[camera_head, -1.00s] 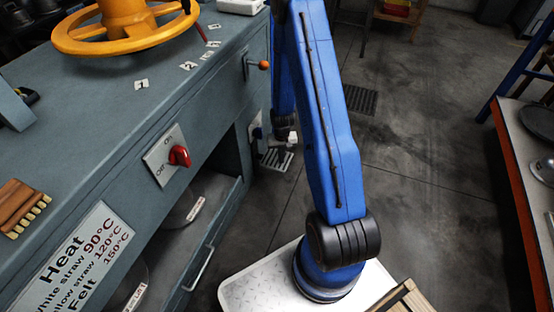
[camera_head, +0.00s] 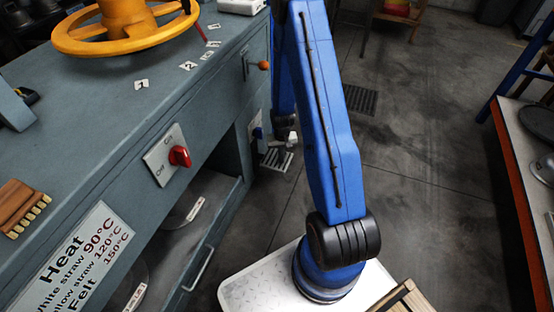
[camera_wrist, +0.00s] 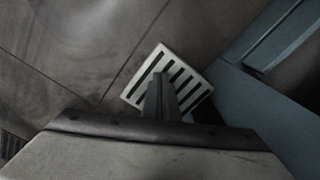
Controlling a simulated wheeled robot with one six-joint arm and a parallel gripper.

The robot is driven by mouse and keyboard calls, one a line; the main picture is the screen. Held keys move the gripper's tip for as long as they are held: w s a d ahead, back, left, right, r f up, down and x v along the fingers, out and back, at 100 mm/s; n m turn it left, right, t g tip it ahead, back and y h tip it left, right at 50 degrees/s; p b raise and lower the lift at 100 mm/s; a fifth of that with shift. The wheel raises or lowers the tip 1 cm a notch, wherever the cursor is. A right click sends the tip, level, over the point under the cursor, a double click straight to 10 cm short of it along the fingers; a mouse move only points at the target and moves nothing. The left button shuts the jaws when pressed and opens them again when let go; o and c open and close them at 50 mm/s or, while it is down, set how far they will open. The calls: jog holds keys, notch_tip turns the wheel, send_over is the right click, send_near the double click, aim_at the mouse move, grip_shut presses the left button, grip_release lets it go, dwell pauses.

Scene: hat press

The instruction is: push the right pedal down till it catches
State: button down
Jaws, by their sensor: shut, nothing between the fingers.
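A pale slotted pedal (camera_head: 277,160) is low by the floor, beside the far end of the grey-blue bench. It is the only pedal that I can see. In the wrist view the pedal (camera_wrist: 196,91) lies right under my gripper (camera_wrist: 161,80), whose shut, empty fingers cover the middle of its slots. Whether the fingertips touch the plate, I cannot tell. In the head view the end of my arm is just above the pedal, and the fingers are too small to make out. How far down the pedal is does not show.
The bench (camera_head: 100,105) fills the left, with a yellow handwheel (camera_head: 125,40), a red switch (camera_head: 180,156) and an orange-knobbed lever (camera_head: 263,65). In the wrist view a blue-grey bench side (camera_wrist: 245,100) stands close right of the pedal. The floor (camera_head: 430,140) to the right is clear.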

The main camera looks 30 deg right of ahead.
jog(key=shift+f, duration=0.1)
jog(key=shift+f, duration=7.3)
jog(key=shift+r, duration=3.05)
